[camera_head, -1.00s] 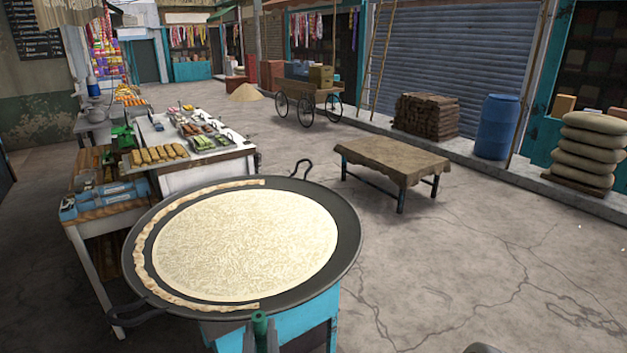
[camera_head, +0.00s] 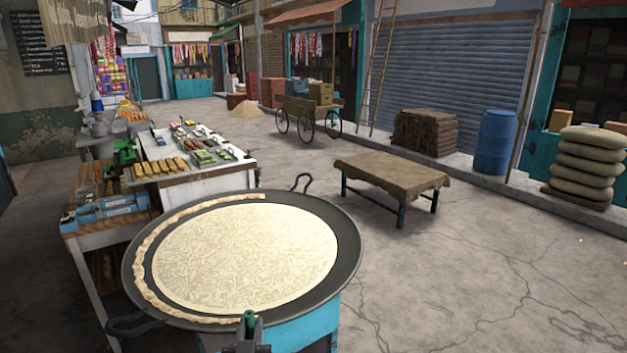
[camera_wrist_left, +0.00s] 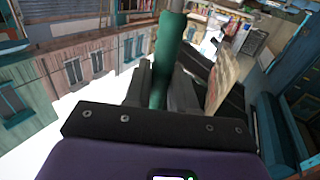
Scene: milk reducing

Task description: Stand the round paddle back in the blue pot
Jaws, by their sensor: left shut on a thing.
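My left gripper (camera_head: 249,338) is at the bottom of the head view, just in front of the wide pan's near rim. It is shut on a green handle (camera_head: 249,320). In the left wrist view, the green handle (camera_wrist_left: 170,50) stands up between the dark fingers of my left gripper (camera_wrist_left: 160,85). I take it for the paddle's handle; its round end cannot be made out. I cannot pick out the blue pot in either view. My right gripper is not in view.
A wide dark pan (camera_head: 348,240) with a pale, milky layer (camera_head: 245,255) sits on a turquoise stand (camera_head: 320,325). A food stall (camera_head: 210,180) stands behind it on the left. A low cloth-covered table (camera_head: 390,175) is farther right. The floor at right is open.

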